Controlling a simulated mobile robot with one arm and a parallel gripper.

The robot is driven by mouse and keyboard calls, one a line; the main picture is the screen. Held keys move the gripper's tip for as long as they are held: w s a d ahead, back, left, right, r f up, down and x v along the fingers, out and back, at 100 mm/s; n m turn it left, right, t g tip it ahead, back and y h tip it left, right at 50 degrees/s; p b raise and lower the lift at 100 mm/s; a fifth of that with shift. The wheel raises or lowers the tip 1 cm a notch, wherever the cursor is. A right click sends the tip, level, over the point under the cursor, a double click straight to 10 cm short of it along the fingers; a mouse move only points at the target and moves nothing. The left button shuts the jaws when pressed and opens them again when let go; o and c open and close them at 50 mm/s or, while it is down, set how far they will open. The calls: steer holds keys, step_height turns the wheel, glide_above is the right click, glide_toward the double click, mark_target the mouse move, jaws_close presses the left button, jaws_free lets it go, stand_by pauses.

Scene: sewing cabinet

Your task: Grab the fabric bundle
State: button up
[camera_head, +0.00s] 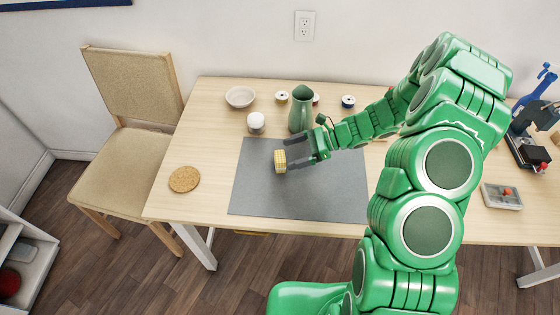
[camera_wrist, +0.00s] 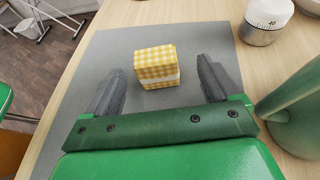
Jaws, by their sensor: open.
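The fabric bundle (camera_head: 280,161) is a small yellow-and-white checked block with a pale band. It sits on the grey mat (camera_head: 262,198) on the table. In the wrist view the bundle (camera_wrist: 157,66) lies just ahead of and between my two dark fingers. My gripper (camera_head: 297,155) is open, with a finger on either side and a visible gap to the bundle. In the wrist view my gripper (camera_wrist: 160,88) holds nothing.
A green pitcher (camera_head: 301,109) stands close to my gripper, behind the mat. A white timer (camera_head: 256,122) stands left of it. A bowl (camera_head: 240,97) and thread spools (camera_head: 348,101) are farther back. A cork coaster (camera_head: 184,179) lies left. The mat's front is clear.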

mark_target(280, 162)
steer(key=shift+s+r+x, duration=0.1)
steer(key=shift+s+x, duration=0.05)
steer(key=shift+x, duration=1.5)
steer(key=shift+s+r+x, duration=0.1)
steer(key=shift+s+x, duration=0.05)
steer(key=shift+x, duration=1.45)
steer(key=c, duration=1)
